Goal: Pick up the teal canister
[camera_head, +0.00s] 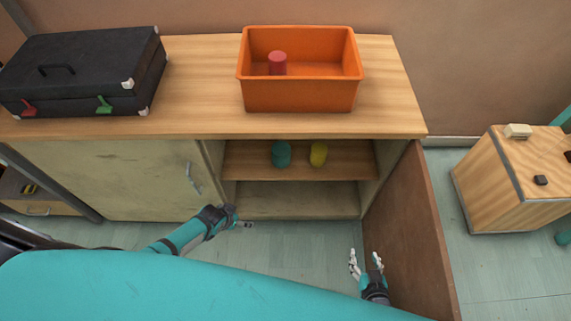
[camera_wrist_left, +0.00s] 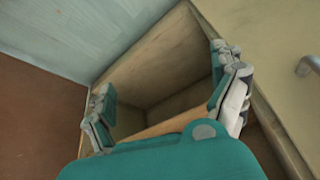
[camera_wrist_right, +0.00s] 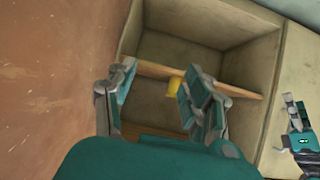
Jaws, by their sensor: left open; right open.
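The teal canister (camera_head: 281,154) stands on the middle shelf (camera_head: 240,160) of the open cabinet, left of a yellow canister (camera_head: 318,154). My right gripper (camera_head: 366,260) is open and empty in front of the cabinet, beside its open door, apart from the canisters. In the right wrist view the yellow canister (camera_wrist_right: 174,87) shows between its fingers; I cannot make out the teal one there. My left gripper (camera_head: 243,224) is open and empty, low before the cabinet's left side. Its wrist view shows the cabinet interior (camera_wrist_left: 160,75) but no canister.
The open brown door (camera_head: 410,235) bounds the right side. A closed door with a handle (camera_head: 193,178) covers the left compartment. On top are an orange crate (camera_head: 300,97) holding a red canister (camera_head: 277,63), and a black case (camera_head: 85,70). The lower compartment looks empty.

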